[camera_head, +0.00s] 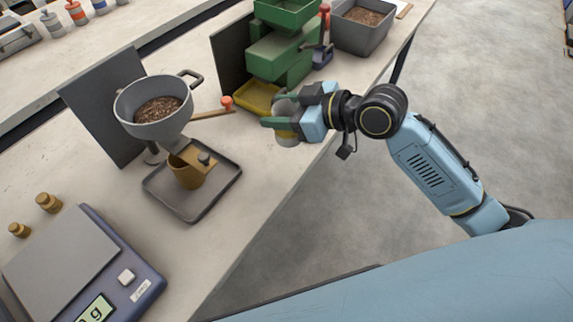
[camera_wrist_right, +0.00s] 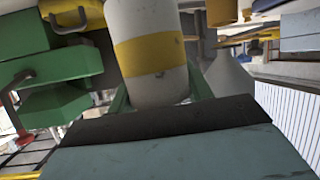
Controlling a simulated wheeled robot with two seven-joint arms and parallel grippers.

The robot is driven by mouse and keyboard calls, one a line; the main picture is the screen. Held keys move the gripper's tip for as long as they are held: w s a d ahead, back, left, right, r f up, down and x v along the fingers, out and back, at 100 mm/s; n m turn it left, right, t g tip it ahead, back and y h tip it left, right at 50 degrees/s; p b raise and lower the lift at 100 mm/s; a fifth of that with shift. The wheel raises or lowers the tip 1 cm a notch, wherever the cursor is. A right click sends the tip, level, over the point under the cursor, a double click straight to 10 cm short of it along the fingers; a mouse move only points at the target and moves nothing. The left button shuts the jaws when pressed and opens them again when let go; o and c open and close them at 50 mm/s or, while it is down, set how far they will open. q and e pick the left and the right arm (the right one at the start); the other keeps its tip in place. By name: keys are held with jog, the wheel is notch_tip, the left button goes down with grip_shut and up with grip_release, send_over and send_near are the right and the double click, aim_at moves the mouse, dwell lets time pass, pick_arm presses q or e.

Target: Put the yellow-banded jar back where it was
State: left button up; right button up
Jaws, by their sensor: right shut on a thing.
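The yellow-banded jar (camera_wrist_right: 150,55) is pale grey with a yellow band and fills the upper middle of the right wrist view. In the head view the jar (camera_head: 286,138) is partly hidden by my right gripper (camera_head: 282,112). The gripper is shut on the jar, with green fingers on its two sides. The jar is close to the bench's right edge, in front of the green machine. I cannot tell whether its base touches the bench. My left gripper is not in view.
The green machine (camera_head: 284,55) with a yellow tray (camera_head: 258,98) stands just behind. A hopper of pellets (camera_head: 163,128) stands left over a grey tray (camera_head: 185,214). A scale (camera_head: 65,250) and brass weights (camera_head: 48,203) are at lower left. A grey bin (camera_head: 362,38) is at the back.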

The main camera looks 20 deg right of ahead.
aim_at(281, 138)
jog(key=shift+w+a+f+n+g+y, duration=0.1)
jog(key=shift+w+f+n+g+y, duration=0.05)
jog(key=shift+n+g+y, duration=0.35)
jog(key=shift+g+y+b, duration=0.3)
jog(key=shift+g+b, duration=0.1)
jog(key=shift+b, duration=0.1)
jog(key=shift+w+r+n+g+y, duration=0.1)
jog(key=shift+r+n+g+y, duration=0.25)
jog(key=shift+n, duration=0.25)
jog(key=shift+f+b, duration=0.15)
jog(key=shift+b, duration=0.2)
notch_tip(281, 138, down, 5)
jog(key=shift+f+b, duration=0.15)
jog(key=shift+b, duration=0.25)
notch_tip(281, 138, down, 3)
jog(key=shift+f+b, duration=0.1)
jog(key=shift+b, duration=0.2)
jog(key=shift+f, duration=0.45)
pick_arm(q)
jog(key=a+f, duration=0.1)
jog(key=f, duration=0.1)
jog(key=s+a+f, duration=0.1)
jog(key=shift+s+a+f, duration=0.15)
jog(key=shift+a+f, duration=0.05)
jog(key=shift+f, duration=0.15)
